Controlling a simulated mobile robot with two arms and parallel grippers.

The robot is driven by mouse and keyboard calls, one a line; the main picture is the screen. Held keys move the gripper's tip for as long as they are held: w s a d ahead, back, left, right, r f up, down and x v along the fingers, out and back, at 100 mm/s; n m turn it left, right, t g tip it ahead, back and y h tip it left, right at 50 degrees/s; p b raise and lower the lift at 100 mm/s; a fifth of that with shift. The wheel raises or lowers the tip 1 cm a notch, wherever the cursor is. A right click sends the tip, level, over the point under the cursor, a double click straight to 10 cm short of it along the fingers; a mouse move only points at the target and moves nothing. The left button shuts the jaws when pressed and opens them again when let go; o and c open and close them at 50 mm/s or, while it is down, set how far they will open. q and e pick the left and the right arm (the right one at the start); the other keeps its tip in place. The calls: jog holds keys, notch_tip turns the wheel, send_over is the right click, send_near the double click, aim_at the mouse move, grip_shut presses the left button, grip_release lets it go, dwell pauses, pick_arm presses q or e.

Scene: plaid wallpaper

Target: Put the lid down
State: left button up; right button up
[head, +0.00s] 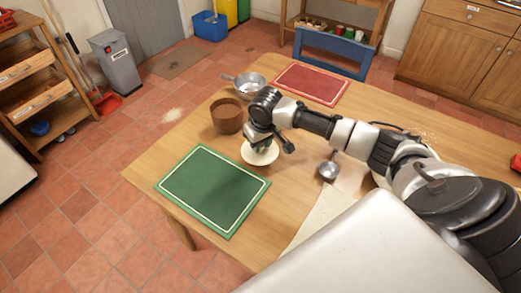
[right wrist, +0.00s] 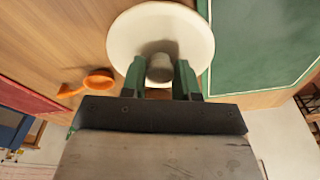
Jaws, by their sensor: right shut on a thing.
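The white round lid (head: 262,157) is right beside the corner of the green placemat, over the wooden table. My right gripper (head: 261,144) comes down on it from above. In the right wrist view its green fingers (right wrist: 160,78) are shut on the knob of the lid (right wrist: 123,38). I cannot tell whether the lid touches the table or is slightly above it. A brown pot (head: 227,117) stands just behind and left of the lid, with its top open. My left gripper is not in view.
The green placemat (head: 212,188) is bare. A metal pan (head: 246,87) and a red placemat (head: 312,84) lie farther back. A metal ladle (head: 328,169) is right of the lid. An orange scoop (right wrist: 98,82) shows in the right wrist view. A blue chair (head: 330,55) stands behind the table.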

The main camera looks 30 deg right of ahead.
aim_at(261, 152)
jog(key=shift+f, duration=1.7)
jog(key=shift+s+f, duration=0.1)
jog(key=shift+f, duration=0.1)
jog(key=shift+f, duration=0.15)
jog(key=o, duration=0.9)
notch_tip(261, 152, up, 13)
jog(key=s, duration=0.1)
jog(key=shift+s+f, duration=0.15)
jog(key=shift+s, duration=0.2)
